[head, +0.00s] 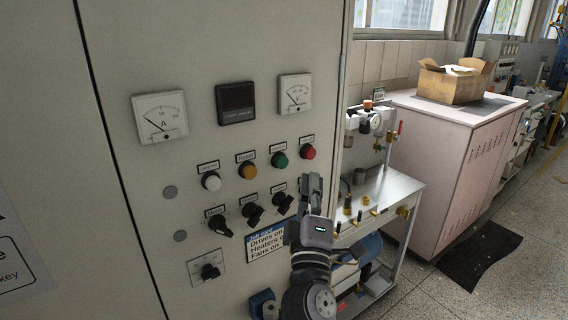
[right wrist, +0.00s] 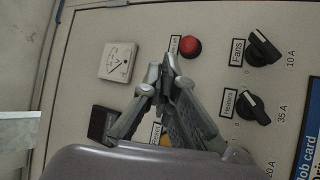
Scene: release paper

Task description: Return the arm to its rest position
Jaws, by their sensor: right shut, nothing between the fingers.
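My right gripper (head: 311,192) is shut and empty in front of the right part of a grey control panel (head: 200,60). It hides the rightmost rotary switch there. In the right wrist view its fingers (right wrist: 167,72) meet at the tips, near a red button (right wrist: 190,46), with no visible contact that I can make out. Two black rotary switches labelled Fans (right wrist: 263,47) and Heaters (right wrist: 253,107) show to its right. My left gripper is not in view.
The panel carries two dial gauges (head: 160,117), a dark display (head: 236,103), several coloured buttons (head: 247,171) and a job card (head: 268,242). A trolley with fittings (head: 395,187) stands right of it. A pink cabinet (head: 455,150) bears an open cardboard box (head: 450,88).

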